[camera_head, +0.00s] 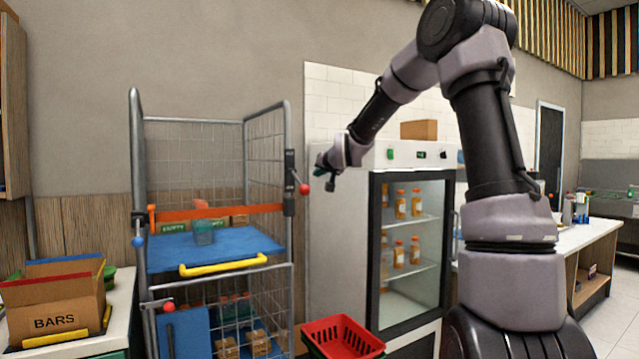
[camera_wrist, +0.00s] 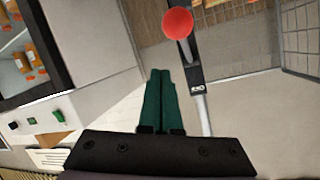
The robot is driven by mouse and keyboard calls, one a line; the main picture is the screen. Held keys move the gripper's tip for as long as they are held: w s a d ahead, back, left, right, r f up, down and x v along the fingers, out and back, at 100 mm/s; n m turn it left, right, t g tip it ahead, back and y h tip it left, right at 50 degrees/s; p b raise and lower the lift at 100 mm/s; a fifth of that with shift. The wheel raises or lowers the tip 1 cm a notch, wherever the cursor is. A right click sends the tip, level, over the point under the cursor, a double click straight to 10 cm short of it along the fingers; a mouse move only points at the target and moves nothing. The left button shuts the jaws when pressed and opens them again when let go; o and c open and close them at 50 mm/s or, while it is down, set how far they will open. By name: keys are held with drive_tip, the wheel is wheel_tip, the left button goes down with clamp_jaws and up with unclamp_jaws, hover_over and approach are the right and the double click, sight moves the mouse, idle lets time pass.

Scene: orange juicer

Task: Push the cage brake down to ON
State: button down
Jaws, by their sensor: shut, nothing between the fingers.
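The cage (camera_head: 287,130) is a grey wire roll cage on the left in the head view. On its right post is a black brake housing (camera_head: 289,185) with a lever ending in a red ball knob (camera_head: 304,189). In the wrist view the red knob (camera_wrist: 177,23) is at the top centre, with the black housing (camera_wrist: 190,65) below it. My gripper (camera_head: 322,172) is just right of and slightly above the knob in the head view. Its green fingers (camera_wrist: 161,80) are shut and empty, pointing towards the knob with a visible gap. The small label on the housing is not readable.
A glass-door fridge (camera_head: 410,230) with orange bottles stands right of the cage. A red basket (camera_head: 342,337) is low in front of it. The cage also carries a blue shelf (camera_head: 225,243), an orange bar (camera_head: 215,212) and a yellow handle (camera_head: 222,265).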

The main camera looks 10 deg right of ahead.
drive_tip(key=s+d+f, duration=0.1)
drive_tip(key=s+f, duration=0.3)
drive_tip(key=s, duration=0.4)
drive_tip(key=shift+s+d, duration=0.25)
drive_tip(key=shift+s, duration=0.05)
drive_tip(key=s+d+m+g, duration=0.1)
drive_tip(key=s+g, duration=0.6)
drive_tip(key=s, duration=2.9)
drive_tip(key=shift+d+f, duration=0.15)
drive_tip(key=shift+d, duration=0.15)
